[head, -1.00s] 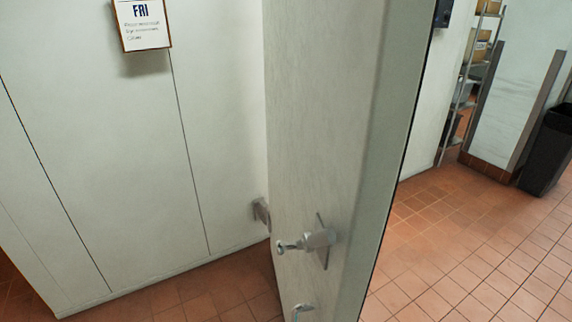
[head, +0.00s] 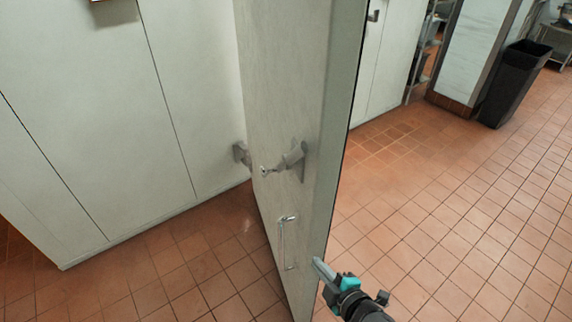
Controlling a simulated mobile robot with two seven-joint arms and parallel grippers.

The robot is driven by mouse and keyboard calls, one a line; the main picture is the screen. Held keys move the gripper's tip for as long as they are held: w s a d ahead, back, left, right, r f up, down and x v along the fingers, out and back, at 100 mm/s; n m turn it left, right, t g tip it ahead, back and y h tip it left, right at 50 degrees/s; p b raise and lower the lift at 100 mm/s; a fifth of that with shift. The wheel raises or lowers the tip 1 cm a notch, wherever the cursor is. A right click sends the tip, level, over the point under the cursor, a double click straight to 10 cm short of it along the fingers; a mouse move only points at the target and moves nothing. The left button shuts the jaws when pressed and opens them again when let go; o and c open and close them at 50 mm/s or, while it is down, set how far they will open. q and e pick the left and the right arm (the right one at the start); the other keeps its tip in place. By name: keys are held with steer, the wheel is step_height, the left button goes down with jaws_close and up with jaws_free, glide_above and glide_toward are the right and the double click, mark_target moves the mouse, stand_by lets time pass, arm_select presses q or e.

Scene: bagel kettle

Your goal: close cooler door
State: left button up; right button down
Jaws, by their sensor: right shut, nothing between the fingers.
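The cooler door (head: 277,90) is a tall pale grey-green panel standing open, seen nearly along its edge in the head view. It carries a metal latch (head: 290,161) and, lower down, a D-shaped pull handle (head: 282,243). My right gripper (head: 318,266) is at the bottom centre, shut and empty, its tips close to the door's right edge. I cannot tell whether it touches the door. My left gripper is out of view.
Pale wall panels (head: 90,120) fill the left, with a metal bracket (head: 241,153) near the door. A black bin (head: 515,85) and a metal shelf (head: 428,50) stand at the back right. The tiled floor (head: 450,210) on the right is clear.

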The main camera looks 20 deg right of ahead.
steer(key=w+a+r+n+t+y+p, duration=0.15)
steer(key=r+n, duration=0.25)
steer(key=r, duration=0.7)
steer(key=w+a+r+n+t+y, duration=0.2)
steer(key=a+r+n+t+y, duration=0.15)
steer(key=r, duration=0.75)
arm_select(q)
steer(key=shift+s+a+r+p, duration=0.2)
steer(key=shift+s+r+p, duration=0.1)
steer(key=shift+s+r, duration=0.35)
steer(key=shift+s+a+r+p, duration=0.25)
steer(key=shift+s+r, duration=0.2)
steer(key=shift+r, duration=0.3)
arm_select(e)
steer(key=w+g, duration=0.1)
steer(key=w, duration=0.8)
steer(key=shift+d+f+h, duration=0.3)
steer(key=shift+h, duration=0.1)
